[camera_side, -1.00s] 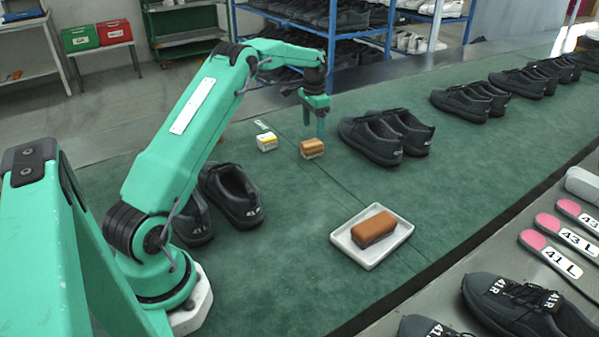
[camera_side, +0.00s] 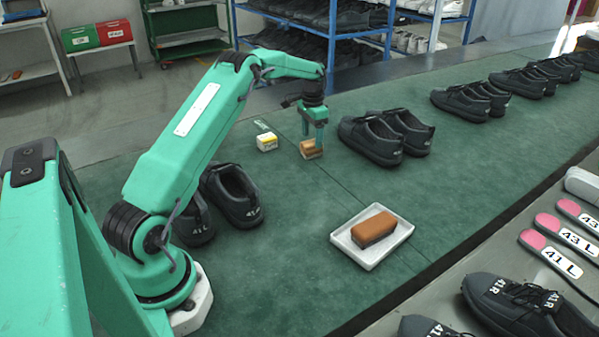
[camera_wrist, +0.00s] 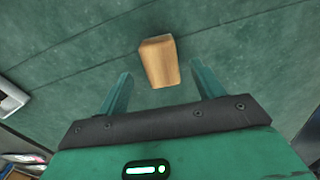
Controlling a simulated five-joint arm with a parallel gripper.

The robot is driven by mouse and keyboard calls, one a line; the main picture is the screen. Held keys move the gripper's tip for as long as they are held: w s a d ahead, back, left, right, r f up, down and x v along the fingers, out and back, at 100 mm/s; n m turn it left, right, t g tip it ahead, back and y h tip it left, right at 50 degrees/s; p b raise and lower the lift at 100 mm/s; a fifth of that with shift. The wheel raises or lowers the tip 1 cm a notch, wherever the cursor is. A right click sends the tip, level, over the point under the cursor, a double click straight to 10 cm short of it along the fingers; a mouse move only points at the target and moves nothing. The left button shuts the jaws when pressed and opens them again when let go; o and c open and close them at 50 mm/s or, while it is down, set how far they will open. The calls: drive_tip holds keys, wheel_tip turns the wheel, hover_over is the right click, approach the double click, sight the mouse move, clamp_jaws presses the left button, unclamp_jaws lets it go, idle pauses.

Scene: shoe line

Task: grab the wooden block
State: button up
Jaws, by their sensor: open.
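The wooden block (camera_side: 309,151) is light brown and lies on the green bench top, between a small white-and-yellow box and a pair of dark shoes. In the wrist view the block (camera_wrist: 159,61) sits between and slightly beyond the tips of my two green fingers. My gripper (camera_side: 313,143) points down, low over the block in the side view. It is open and holds nothing; the wrist view shows my gripper (camera_wrist: 162,72) with gaps on both sides of the block. In the side view the fingers partly cover the block.
The white-and-yellow box (camera_side: 267,142) is just left of the block. Dark shoes (camera_side: 387,138) stand close on the right. A white tray (camera_side: 371,262) with a brown-topped brush or block is nearer the camera. Another dark pair (camera_side: 232,193) is beside my base. The green surface in front is clear.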

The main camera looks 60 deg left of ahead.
sight(312, 143)
drive_tip(key=shift+f, duration=2.35)
drive_tip(key=shift+c, duration=0.2)
drive_tip(key=c, duration=1)
